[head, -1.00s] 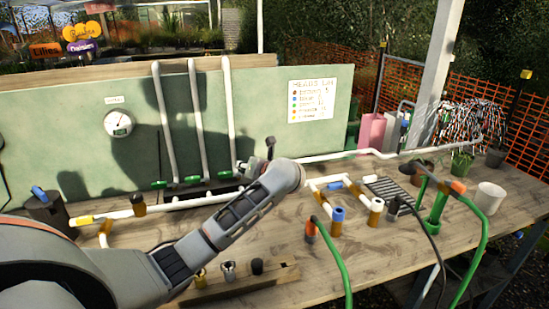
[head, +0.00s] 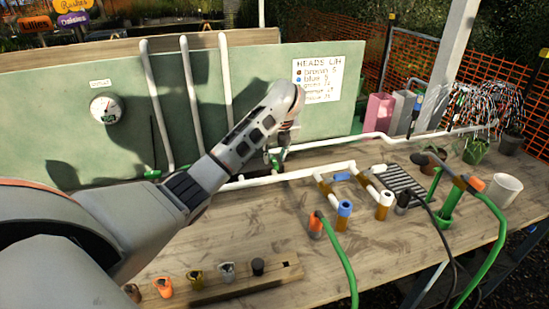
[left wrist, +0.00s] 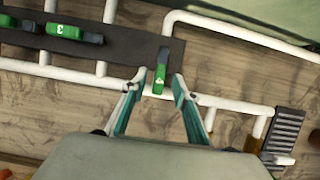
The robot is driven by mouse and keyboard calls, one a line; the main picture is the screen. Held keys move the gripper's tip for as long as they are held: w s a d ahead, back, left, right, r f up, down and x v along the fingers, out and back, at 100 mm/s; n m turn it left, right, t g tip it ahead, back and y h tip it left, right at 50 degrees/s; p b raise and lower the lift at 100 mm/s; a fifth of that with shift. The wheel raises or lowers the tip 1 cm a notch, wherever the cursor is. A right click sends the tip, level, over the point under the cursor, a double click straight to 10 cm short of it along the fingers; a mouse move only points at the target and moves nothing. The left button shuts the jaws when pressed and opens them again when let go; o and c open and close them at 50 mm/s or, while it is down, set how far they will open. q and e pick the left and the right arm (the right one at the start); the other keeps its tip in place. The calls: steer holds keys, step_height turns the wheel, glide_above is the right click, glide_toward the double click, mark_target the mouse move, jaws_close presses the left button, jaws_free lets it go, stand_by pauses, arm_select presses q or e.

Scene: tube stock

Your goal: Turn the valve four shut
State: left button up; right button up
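Valve four is a green handle marked 4 (left wrist: 159,79) in the left wrist view. It lies in line with the short white pipe that runs up behind it. My left gripper (left wrist: 156,82) is open, with one finger on each side of the handle and a gap to each; height above it is hard to tell. In the head view the left gripper (head: 282,148) points down at the bench behind the white pipe, and a green part shows beside it (head: 274,162). My right gripper is not in view.
A green handle marked 3 (left wrist: 65,32) lies crosswise to its pipe on the left. White pipes (head: 310,172) and a dark grate (head: 403,183) lie to the right. A wooden block with several nozzles (head: 215,285) is in front. A gauge (head: 105,110) hangs on the green panel.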

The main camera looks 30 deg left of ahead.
arm_select(q)
steer(key=shift+w+a+f, duration=0.2)
steer(key=shift+f, duration=0.5)
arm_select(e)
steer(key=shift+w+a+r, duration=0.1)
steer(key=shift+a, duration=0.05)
arm_select(q)
jaws_close()
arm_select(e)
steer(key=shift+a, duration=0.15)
